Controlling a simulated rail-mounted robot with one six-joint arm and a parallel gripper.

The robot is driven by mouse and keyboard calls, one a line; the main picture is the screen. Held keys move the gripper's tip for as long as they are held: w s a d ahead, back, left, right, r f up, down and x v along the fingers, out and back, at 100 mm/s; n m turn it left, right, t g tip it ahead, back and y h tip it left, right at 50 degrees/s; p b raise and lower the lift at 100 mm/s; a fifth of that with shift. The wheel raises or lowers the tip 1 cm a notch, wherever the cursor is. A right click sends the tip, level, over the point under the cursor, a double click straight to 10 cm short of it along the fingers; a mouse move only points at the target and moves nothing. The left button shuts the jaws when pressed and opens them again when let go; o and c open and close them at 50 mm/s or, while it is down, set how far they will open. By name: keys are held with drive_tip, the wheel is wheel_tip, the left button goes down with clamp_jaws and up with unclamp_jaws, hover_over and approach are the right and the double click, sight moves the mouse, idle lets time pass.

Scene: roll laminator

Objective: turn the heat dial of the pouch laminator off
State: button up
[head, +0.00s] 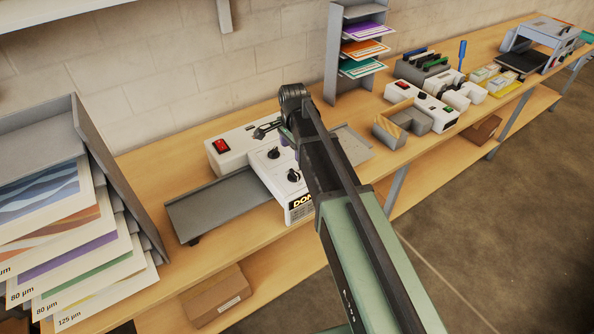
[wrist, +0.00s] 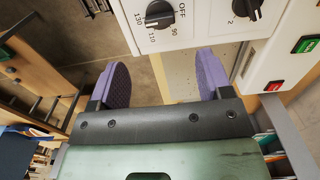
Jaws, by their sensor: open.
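The white pouch laminator (head: 237,150) stands on the bench left of centre, with two black dials on its panel. In the wrist view the heat dial (wrist: 160,14) is at the top, ringed by OFF, 90, 110 and 130; its exact setting is hard to read. The other dial (wrist: 245,9), with a 2 beside it, is to its right. My gripper (wrist: 162,70) is open and empty, its purple pads apart, with the heat dial beyond the gap between them. In the head view my arm hides part of the laminator, and the fingers are mostly hidden.
A grey tray (head: 215,205) extends from the laminator's front left. A red switch (head: 221,146) is on its top. A paper rack (head: 110,130) stands at left. A shelf (head: 70,10) hangs above.

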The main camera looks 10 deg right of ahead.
sight(294, 172)
wheel_tip(294, 172, down, 10)
drive_tip(key=b, duration=0.9)
drive_tip(key=shift+f, duration=0.15)
drive_tip(key=shift+r, duration=0.2)
drive_tip(key=c, duration=0.9)
